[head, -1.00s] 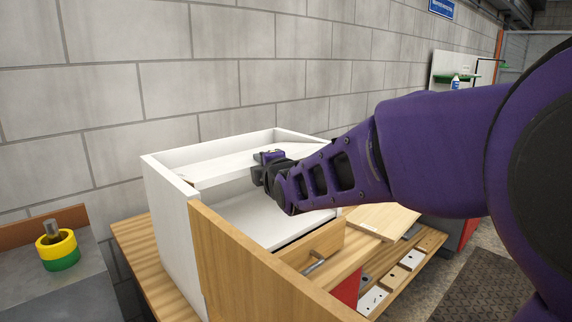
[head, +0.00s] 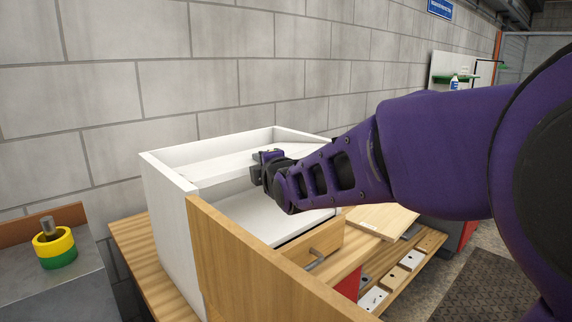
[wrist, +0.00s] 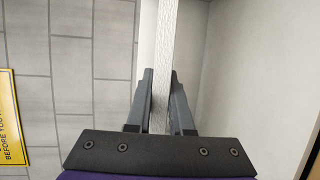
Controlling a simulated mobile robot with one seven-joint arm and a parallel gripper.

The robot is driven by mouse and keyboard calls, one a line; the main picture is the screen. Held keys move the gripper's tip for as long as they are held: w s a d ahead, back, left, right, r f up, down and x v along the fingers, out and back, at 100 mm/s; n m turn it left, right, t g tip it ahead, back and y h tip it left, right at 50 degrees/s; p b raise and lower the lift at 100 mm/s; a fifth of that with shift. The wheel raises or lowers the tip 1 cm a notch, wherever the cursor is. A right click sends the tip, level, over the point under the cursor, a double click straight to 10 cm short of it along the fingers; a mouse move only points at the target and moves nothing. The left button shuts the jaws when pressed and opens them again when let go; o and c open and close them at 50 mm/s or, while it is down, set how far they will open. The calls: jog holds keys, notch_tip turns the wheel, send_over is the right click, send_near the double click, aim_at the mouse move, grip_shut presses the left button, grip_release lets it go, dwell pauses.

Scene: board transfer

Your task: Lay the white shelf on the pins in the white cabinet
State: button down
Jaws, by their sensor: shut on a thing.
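The white cabinet (head: 172,222) stands on a wooden bench, open at the top and front. The white shelf (head: 235,164) is inside its upper part, spanning between the side walls. My gripper (head: 262,170) is at the front edge of the shelf. In the wrist view my gripper (wrist: 160,100) is shut on the shelf (wrist: 163,60), one finger on each face of its edge. The pins are not visible, so I cannot tell whether the shelf rests on them. My arm hides the right part of the shelf and cabinet.
A wooden door panel (head: 245,262) sticks out from the cabinet's front left. A wooden drawer (head: 318,246) sits below the shelf. A wooden board (head: 382,218) lies on the bench to the right. Yellow and green rings (head: 55,250) stand on a grey surface at left.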

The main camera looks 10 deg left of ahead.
jog(key=shift+r, duration=0.2)
jog(key=c, duration=0.8)
grip_release()
jog(key=shift+o, duration=0.4)
jog(key=shift+f, duration=0.1)
jog(key=shift+o, duration=0.2)
jog(key=shift+f, duration=0.2)
jog(key=shift+r, duration=0.1)
jog(key=shift+r+p, duration=0.2)
jog(key=shift+p, duration=0.1)
jog(key=shift+r+p, duration=0.1)
jog(key=shift+p, duration=0.3)
jog(key=shift+g+p, duration=0.3)
jog(key=shift+p, duration=0.35)
